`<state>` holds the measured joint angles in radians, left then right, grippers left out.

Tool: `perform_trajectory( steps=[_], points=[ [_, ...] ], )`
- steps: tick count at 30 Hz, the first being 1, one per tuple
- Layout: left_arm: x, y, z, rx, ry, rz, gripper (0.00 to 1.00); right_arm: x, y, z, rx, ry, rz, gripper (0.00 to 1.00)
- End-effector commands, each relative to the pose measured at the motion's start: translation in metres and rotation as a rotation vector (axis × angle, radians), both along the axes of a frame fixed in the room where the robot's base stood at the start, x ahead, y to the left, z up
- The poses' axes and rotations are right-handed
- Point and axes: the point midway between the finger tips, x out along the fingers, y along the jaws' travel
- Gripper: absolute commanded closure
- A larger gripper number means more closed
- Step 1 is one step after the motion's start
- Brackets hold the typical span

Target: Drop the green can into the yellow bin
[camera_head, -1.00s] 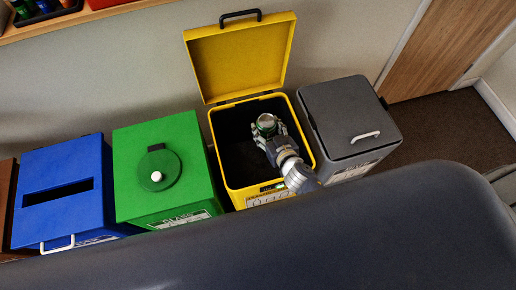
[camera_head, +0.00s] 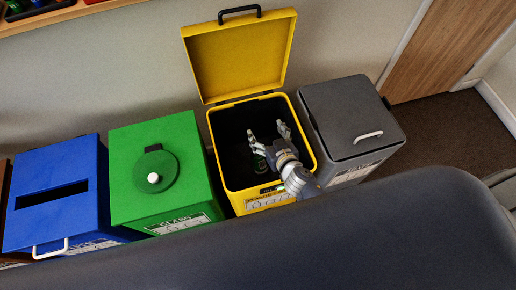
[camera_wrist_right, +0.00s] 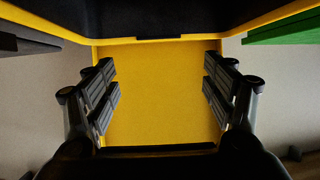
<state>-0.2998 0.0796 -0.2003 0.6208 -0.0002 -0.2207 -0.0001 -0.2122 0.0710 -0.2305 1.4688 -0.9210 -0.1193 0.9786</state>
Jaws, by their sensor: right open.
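The yellow bin (camera_head: 217,150) stands with its lid (camera_head: 238,60) raised against the wall. My right gripper (camera_head: 267,132) is over the bin's opening, its fingers spread and nothing between them. The green can (camera_head: 260,162) shows as a small greenish shape inside the dark bin, just below and beside the gripper; the hand partly hides it. In the right wrist view the open gripper (camera_wrist_right: 162,85) has an empty gap, with the yellow lid behind it and the bin rim (camera_wrist_right: 150,41) above. My left gripper is not seen.
A green bin (camera_head: 185,140) stands left of the yellow one, and a blue bin (camera_head: 60,170) further left. A grey bin (camera_head: 345,110) with its lid down stands close on the right. A shelf (camera_head: 90,13) with a dark tray (camera_head: 40,9) is at the top left.

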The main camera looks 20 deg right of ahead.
Motion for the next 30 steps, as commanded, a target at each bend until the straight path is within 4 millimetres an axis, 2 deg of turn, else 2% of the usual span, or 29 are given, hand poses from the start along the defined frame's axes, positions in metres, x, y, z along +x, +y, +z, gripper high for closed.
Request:
perform_trajectory(
  steps=[5,8,21,26,30],
  points=[
    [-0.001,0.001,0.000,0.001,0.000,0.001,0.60,-0.002,-0.001,0.000,0.000,0.001,0.000,0.23],
    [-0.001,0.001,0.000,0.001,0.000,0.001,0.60,-0.011,-0.002,0.003,-0.002,0.002,0.000,0.23],
    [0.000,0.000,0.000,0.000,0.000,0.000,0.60,-0.086,-0.011,0.035,0.001,0.002,0.000,0.23],
    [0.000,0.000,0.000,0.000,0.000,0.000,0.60,-0.103,-0.013,0.042,0.000,0.002,-0.001,0.23],
    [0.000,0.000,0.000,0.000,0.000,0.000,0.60,-0.109,-0.014,0.045,0.001,0.000,-0.001,0.23]
  ],
)
